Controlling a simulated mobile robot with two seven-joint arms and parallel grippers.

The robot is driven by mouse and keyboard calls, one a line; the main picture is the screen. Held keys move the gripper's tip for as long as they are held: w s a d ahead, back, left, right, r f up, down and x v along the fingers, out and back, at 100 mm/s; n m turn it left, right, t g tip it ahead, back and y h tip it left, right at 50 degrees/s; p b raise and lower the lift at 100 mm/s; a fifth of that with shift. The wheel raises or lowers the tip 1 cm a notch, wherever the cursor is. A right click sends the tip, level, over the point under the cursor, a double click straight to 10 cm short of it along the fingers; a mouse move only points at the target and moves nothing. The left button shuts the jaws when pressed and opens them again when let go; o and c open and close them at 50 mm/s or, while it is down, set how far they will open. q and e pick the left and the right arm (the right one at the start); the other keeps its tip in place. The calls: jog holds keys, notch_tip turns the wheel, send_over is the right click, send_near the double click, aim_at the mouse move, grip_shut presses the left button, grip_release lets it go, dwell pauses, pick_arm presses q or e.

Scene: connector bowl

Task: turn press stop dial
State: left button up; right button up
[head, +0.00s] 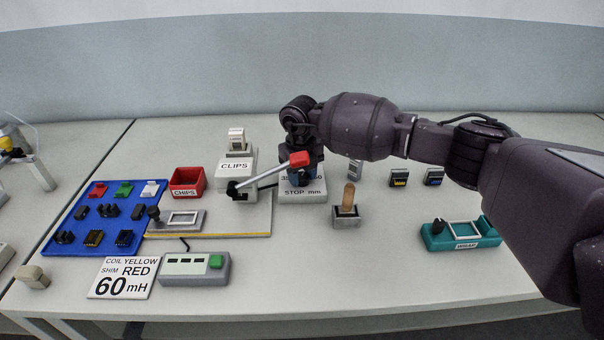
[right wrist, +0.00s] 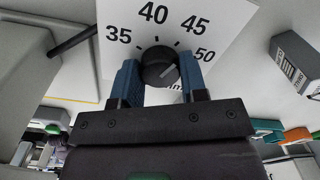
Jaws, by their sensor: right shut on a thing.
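The press stop dial is a dark round knob (right wrist: 158,66) on a white plate marked 35, 40, 45 and 50 in the right wrist view. A light pointer line on the knob points to the upper right, roughly toward 45 to 50. The plate, labelled STOP mm (head: 303,193), shows in the head view beside the press. My right gripper (right wrist: 160,80) has its blue fingers on both sides of the knob and is shut on it. In the head view my right gripper (head: 303,172) hides the knob. My left gripper is out of view.
The press (head: 236,170) with its red-tipped lever (head: 299,159) stands just left of my gripper. A blue parts tray (head: 70,222), red CHIPS bin (head: 187,182) and lettered card (head: 124,278) lie left. A wooden-handled switch (head: 347,208) and teal fixture (head: 460,234) stand right.

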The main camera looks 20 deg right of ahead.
aim_at(301, 176)
jog(key=o, duration=0.6)
jog(key=shift+o, duration=1.2)
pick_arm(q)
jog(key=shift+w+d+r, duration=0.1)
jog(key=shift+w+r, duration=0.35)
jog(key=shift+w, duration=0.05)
pick_arm(e)
jog(key=shift+o, duration=0.4)
jog(key=shift+r, duration=0.1)
pick_arm(q)
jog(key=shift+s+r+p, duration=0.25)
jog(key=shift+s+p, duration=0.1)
jog(key=shift+p, duration=0.3)
pick_arm(e)
notch_tip(301, 176, up, 11)
jog(key=shift+f, duration=0.2)
jog(key=shift+a, duration=0.1)
